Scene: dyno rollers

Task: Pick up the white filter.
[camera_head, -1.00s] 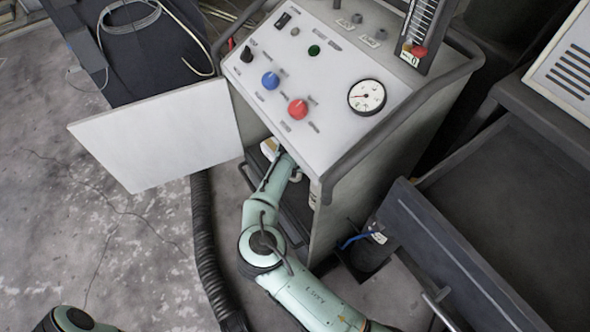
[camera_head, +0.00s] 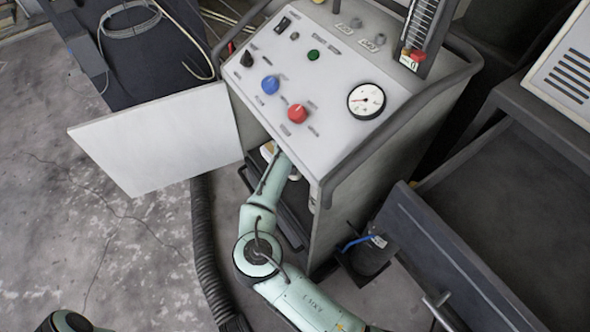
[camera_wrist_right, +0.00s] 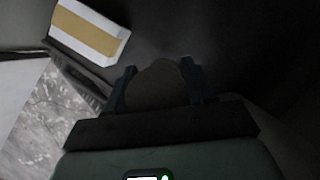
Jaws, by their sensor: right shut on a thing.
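My right arm reaches through the open door of the grey machine cabinet (camera_head: 330,225), and its gripper is hidden inside in the head view. In the right wrist view my right gripper (camera_wrist_right: 158,78) is shut on a rounded object between its two dark fingers. This object looks like the white filter (camera_wrist_right: 157,84), though deep shade makes it dull brown and I cannot tell its true colour. Its lower part is hidden by the gripper. Only a piece of my left arm shows at the lower left of the head view; its gripper is out of view.
A white box with a tan band (camera_wrist_right: 90,33) lies inside the cabinet, left of the held object. The white door (camera_head: 160,138) stands open to the left. A black hose (camera_head: 205,250) runs along the floor. A dark open bin (camera_head: 500,215) stands at the right.

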